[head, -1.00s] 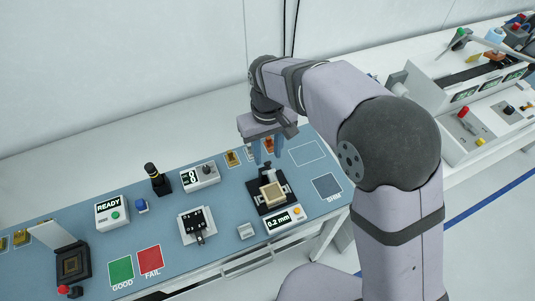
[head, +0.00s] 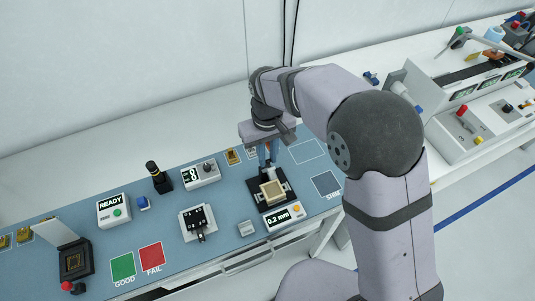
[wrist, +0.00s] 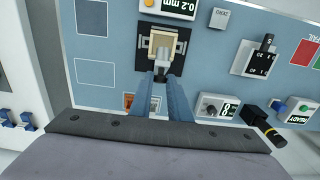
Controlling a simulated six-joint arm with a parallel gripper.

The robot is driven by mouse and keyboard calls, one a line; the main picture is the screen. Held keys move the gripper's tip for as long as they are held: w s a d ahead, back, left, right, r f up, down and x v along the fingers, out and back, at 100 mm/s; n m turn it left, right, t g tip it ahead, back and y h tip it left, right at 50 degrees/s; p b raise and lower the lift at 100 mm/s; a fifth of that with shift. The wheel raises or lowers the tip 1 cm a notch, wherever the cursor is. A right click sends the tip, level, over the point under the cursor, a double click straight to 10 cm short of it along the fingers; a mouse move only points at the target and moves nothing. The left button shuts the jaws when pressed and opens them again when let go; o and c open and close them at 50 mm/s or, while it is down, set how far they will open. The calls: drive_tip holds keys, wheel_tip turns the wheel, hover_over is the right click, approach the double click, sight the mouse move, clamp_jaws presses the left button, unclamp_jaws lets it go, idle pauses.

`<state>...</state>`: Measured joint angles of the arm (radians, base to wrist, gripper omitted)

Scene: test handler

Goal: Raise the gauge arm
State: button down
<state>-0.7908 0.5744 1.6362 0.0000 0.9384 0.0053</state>
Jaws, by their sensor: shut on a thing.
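The gauge is a black base (head: 258,200) with a tan block (head: 272,192) on it and a display (head: 282,218) reading 0.2 mm in front. In the wrist view the tan block (wrist: 168,47) lies ahead of my fingers. The pale grey gauge arm (wrist: 160,62) runs from the block back between my fingertips. My gripper (head: 268,163) is at the rear of the gauge, its blue fingers pointing down. In the wrist view my gripper (wrist: 159,80) is shut on the gauge arm. The gripped end is partly hidden by the fingers.
A ZERO button box (head: 247,229) and a black fixture on a white plate (head: 188,229) stand left of the gauge. A knob box (head: 201,175) is behind left. Gold parts (head: 233,156) lie close behind my gripper. An outlined square (head: 307,151) to the right is empty.

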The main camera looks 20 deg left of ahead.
drive_tip(key=shift+w+a+r+p, duration=0.2)
drive_tip(key=shift+w+r+p, duration=0.1)
drive_tip(key=shift+p, duration=0.55)
drive_tip(key=shift+w+a+f+g+h+p, duration=0.15)
drive_tip(key=shift+w+a+g+h+p, duration=0.85)
drive_tip(key=shift+p, duration=1.15)
drive_tip(key=shift+a+g+h, duration=0.15)
drive_tip(key=shift+g+h, duration=0.25)
drive_tip(key=shift+w, duration=0.1)
drive_tip(key=c, duration=1.7)
unclamp_jaws()
drive_tip(key=shift+o, duration=0.2)
